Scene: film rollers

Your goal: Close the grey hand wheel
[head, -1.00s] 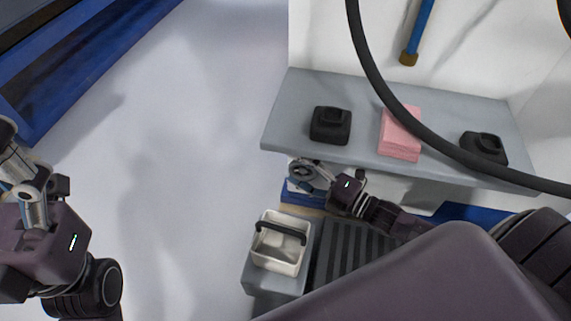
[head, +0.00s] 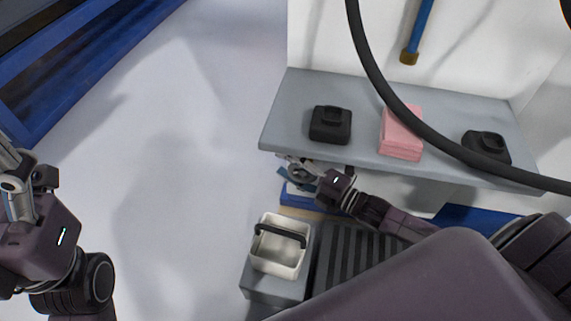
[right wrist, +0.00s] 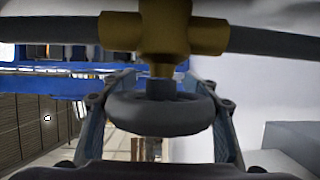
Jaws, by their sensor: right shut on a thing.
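The grey hand wheel (right wrist: 160,112) sits on a stem below a brass valve body (right wrist: 165,30) in the right wrist view. My right gripper (right wrist: 160,118) is shut on the wheel, with one finger at each side of its rim. In the head view my right gripper (head: 292,168) is at the front edge of the grey shelf, and the wheel cannot be made out clearly there. My left gripper (head: 18,190) is at the left edge, away from the valve, and its fingertips are not clear.
The grey shelf (head: 280,112) holds two black objects (head: 330,125) (head: 487,147) and a pink stack (head: 401,135). A white basket (head: 279,248) with a dark handle stands on a grey box below. A black hose (head: 385,90) crosses in front of the shelf. Floor at left is clear.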

